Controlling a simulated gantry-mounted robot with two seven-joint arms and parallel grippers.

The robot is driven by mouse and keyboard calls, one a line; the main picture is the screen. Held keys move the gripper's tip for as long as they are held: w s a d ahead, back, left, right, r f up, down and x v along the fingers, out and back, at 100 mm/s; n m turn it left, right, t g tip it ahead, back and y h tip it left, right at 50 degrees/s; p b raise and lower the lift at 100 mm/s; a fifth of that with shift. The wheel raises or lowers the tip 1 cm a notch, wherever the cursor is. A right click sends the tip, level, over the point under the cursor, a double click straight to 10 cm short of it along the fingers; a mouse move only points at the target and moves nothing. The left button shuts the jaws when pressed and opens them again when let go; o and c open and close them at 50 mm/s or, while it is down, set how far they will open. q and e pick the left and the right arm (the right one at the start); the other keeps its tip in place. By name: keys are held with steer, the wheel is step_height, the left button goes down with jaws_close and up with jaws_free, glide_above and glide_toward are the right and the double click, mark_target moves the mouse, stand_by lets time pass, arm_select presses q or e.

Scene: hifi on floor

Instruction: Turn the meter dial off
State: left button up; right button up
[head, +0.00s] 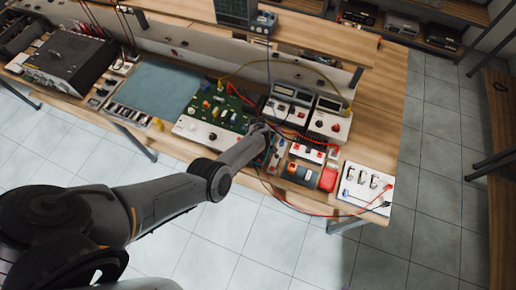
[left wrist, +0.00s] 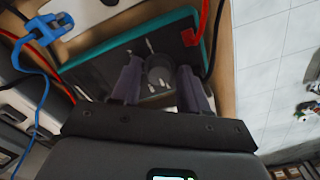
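The meter is a dark, flat device with a teal edge, seen in the left wrist view (left wrist: 108,54). Its round grey dial (left wrist: 160,72) lies between the two fingers of my left gripper (left wrist: 158,78). The fingers stand apart, one on each side of the dial; I cannot tell whether they touch it. White marks show on the meter face near the dial. In the head view my left gripper (head: 270,138) is over the bench, and the wrist hides much of the meter (head: 276,158). My right gripper is not in view.
A green circuit board (head: 222,106) lies left of the gripper, and bench instruments (head: 290,97) stand behind it. A white panel with switches (head: 364,186) is at the right end. Blue (left wrist: 35,58) and red cables run close to the meter.

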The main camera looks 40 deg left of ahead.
arm_select(q)
steer(key=shift+o, duration=0.6)
steer(key=shift+r, duration=0.25)
step_height(320, 180, up, 10)
steer(key=p, duration=0.4)
steer(key=shift+r, duration=0.15)
